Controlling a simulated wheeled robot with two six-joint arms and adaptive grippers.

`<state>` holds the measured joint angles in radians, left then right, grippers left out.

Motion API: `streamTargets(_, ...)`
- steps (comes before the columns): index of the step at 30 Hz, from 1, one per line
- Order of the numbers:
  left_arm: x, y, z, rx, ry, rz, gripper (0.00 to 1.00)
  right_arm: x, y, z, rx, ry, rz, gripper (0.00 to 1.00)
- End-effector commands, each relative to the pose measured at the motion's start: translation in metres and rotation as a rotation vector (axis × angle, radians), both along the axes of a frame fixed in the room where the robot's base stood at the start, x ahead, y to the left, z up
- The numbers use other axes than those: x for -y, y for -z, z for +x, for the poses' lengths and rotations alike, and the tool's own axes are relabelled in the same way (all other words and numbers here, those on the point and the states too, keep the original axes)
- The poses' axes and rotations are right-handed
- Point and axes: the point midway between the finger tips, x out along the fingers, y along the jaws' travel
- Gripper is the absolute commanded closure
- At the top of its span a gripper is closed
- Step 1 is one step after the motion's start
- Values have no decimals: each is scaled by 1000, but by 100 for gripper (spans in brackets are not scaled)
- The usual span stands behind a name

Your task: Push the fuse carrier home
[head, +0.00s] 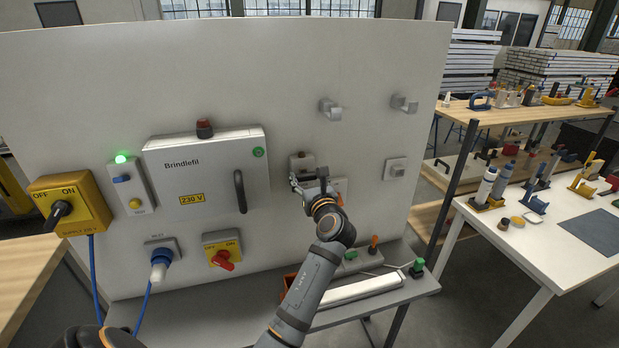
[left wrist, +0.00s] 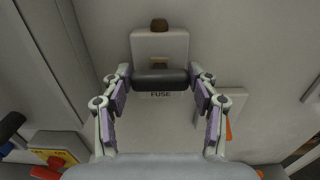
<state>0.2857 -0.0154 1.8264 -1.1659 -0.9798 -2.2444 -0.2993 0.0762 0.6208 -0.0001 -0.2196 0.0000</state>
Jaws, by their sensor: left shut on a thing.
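The fuse carrier shows in the left wrist view as a dark rounded grip bar (left wrist: 160,80) above the word FUSE. It sits at the front of a pale fuse holder (left wrist: 160,45) with a brown knob on top. The fuse holder (head: 301,161) is also on the upright panel in the head view, right of the grey Brindlefil cabinet. My left gripper (left wrist: 160,76) has one finger at each end of the bar and is shut on it. In the head view my left gripper (head: 309,186) covers most of the carrier. How deep the carrier sits is hidden. My right gripper is not in view.
The Brindlefil cabinet (head: 206,175) with its black handle stands left of the fuse holder. A plate with an orange lever (left wrist: 224,120) is close to the right finger. A red rotary switch (head: 223,258) is lower left. A shelf (head: 418,288) with loose parts runs below.

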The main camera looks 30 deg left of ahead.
Motion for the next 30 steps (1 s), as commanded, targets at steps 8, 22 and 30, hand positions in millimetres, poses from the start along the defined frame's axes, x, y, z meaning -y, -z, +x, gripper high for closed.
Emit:
streamTargets(8,0,-2,0,5,1,5,26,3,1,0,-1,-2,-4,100)
streamTargets(22,0,-10,0,7,0,3,17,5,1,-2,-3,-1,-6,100)
streamTargets(30,0,-67,0,9,1,3,17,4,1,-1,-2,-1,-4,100)
